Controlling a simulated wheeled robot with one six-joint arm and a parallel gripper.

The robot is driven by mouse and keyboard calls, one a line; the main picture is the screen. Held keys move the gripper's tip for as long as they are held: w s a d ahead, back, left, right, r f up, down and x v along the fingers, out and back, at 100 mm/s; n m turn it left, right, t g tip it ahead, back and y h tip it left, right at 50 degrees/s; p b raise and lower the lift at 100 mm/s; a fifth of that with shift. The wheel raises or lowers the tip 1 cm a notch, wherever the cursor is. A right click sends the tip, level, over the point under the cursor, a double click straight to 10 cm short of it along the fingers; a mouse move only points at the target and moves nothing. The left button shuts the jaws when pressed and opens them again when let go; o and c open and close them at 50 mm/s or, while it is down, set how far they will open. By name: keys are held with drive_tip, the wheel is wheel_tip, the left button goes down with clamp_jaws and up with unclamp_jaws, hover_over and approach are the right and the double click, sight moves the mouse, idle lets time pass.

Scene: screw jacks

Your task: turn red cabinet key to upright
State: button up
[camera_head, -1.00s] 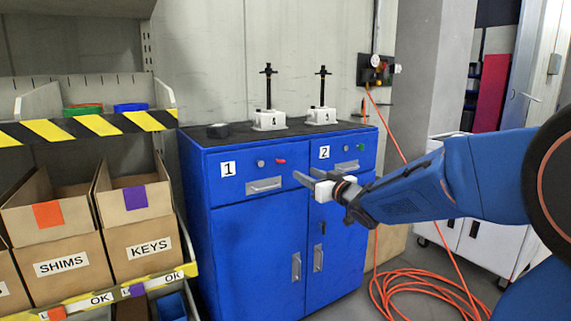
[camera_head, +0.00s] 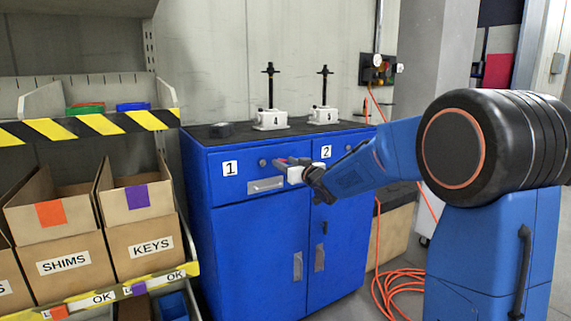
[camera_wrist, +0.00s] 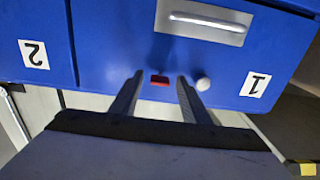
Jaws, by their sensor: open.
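The red key (camera_wrist: 159,80) sits on the blue cabinet (camera_head: 255,240) front, at the drawer marked 1. In the wrist view, which looks upside down, its red head lies flat, wider than tall. My gripper (camera_wrist: 160,77) is open, with one finger on each side of the key. I cannot tell whether the fingertips touch the cabinet front. In the head view my gripper (camera_head: 283,163) is at the drawer's right end and mostly covers the key.
A round silver knob (camera_wrist: 203,84) is close beside one finger. The drawer handle (camera_head: 266,185) is below the key. Two screw jacks (camera_head: 270,118) stand on the cabinet top. A shelf with cardboard boxes (camera_head: 68,262) is at the left. An orange hose (camera_head: 392,295) lies on the floor.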

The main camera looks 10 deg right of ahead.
drive_tip(key=shift+w, duration=0.15)
drive_tip(key=c, duration=1.1)
drive_tip(key=shift+o, duration=0.2)
drive_tip(key=shift+n, duration=0.3)
drive_tip(key=n, duration=1.7)
drive_tip(key=shift+n, duration=0.3)
